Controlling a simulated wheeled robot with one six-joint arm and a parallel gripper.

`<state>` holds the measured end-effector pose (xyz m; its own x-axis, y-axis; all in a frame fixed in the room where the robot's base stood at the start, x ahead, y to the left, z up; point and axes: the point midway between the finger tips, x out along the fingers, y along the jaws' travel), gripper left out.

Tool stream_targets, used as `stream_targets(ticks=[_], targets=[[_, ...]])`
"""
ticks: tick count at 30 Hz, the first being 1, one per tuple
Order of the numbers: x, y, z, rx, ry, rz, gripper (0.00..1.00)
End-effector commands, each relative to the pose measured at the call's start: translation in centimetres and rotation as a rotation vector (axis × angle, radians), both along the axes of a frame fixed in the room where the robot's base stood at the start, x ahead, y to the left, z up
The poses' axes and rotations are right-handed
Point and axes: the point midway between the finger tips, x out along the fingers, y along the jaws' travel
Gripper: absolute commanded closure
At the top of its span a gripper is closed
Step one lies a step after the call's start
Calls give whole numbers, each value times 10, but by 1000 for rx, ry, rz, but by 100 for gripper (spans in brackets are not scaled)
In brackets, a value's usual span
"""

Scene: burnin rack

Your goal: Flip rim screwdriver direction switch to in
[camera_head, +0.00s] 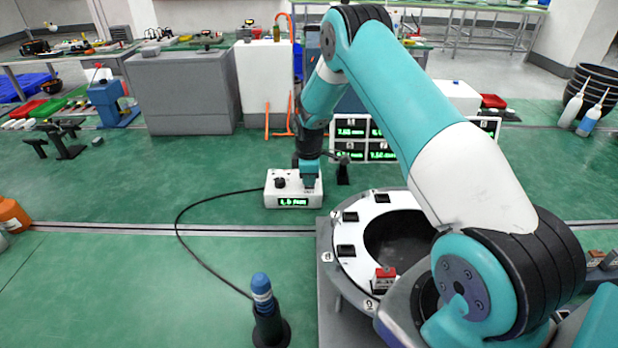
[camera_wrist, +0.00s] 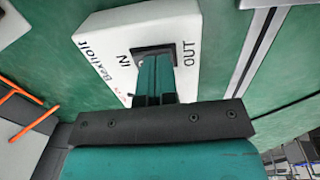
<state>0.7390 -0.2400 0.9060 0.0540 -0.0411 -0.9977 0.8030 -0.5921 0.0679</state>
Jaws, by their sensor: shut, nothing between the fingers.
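The white screwdriver control box (camera_head: 271,197) sits on the green floor surface, with a black knob and a lit green display. In the wrist view the box (camera_wrist: 105,45) shows the printed words IN, on the left, and OUT, on the right. Between them is the dark direction switch plate (camera_wrist: 142,50). My gripper (camera_wrist: 155,58) is shut and empty, its fingertips over this plate; they hide the switch lever, so its side cannot be told. In the head view my gripper (camera_head: 310,180) is at the right part of the box.
A black cable runs from the box to the blue-topped screwdriver (camera_head: 262,287) in a dark stand. A white ring fixture (camera_head: 345,218) with black pads and a red-topped block (camera_head: 384,274) stands at the right. Display panels (camera_head: 350,155) stand behind the box.

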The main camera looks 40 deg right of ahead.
Motion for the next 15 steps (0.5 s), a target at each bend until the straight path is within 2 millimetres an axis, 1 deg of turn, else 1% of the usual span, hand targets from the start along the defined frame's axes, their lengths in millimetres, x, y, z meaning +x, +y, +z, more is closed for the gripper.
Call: stream_targets(ticks=[2,5,8,9,11,15], targets=[[0,0,5,-1,-2,0,100],[0,2,17,-1,-3,2,100],[0,6,38,-1,-2,6,100],[-1,8,48,0,-1,7,100],[-1,8,53,-1,-3,7,100],[-5,11,84,0,-5,7,100]])
